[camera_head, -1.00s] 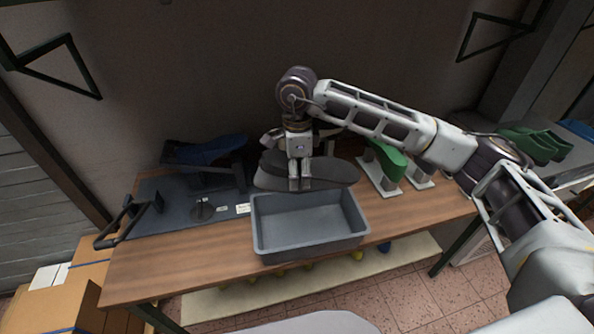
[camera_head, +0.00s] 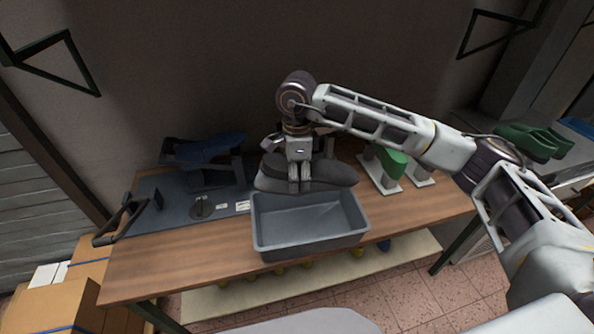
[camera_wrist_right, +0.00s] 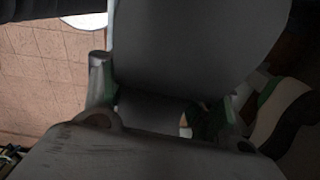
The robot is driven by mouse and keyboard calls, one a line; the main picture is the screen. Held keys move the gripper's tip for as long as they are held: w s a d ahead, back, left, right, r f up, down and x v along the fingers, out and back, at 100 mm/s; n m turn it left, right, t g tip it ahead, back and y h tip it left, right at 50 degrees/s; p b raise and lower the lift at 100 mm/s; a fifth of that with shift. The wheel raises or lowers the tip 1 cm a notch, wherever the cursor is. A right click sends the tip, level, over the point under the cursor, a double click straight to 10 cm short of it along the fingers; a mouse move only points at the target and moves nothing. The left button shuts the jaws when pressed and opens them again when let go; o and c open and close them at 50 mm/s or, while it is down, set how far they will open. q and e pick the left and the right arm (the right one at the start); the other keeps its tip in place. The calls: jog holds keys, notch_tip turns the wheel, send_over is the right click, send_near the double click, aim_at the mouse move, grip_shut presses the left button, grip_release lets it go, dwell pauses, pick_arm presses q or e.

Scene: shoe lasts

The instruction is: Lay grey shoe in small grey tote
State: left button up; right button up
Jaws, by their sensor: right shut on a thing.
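The grey shoe (camera_head: 335,173) is dark grey and hangs roughly level above the back edge of the small grey tote (camera_head: 312,247). My right gripper (camera_head: 300,187) is shut on the shoe's side, coming from above. In the right wrist view the shoe (camera_wrist_right: 200,40) fills the upper middle, between the fingers. The tote is open and its visible floor is empty; its back rim is partly hidden by the shoe. My left gripper is not in view.
A blue shoe (camera_head: 205,150) sits on a dark stand at the left of the wooden table (camera_head: 180,252). A green shoe last (camera_head: 390,160) stands on a pale stand right of the tote. More green shoes (camera_head: 535,142) lie at the far right.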

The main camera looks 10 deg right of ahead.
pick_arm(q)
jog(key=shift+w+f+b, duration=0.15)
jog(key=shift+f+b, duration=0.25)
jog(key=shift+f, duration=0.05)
pick_arm(e)
jog(key=shift+f, duration=1.35)
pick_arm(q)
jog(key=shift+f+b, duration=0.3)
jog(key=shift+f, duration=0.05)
pick_arm(e)
jog(key=shift+w+a, duration=0.15)
jog(key=shift+a, duration=0.2)
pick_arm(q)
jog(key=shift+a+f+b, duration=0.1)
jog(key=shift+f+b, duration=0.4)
pick_arm(e)
jog(key=shift+f, duration=0.55)
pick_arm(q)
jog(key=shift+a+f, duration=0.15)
pick_arm(e)
jog(key=shift+f, duration=0.2)
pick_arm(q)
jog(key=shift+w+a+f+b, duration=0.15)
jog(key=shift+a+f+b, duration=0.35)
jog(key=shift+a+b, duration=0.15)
pick_arm(e)
jog(key=shift+f, duration=0.55)
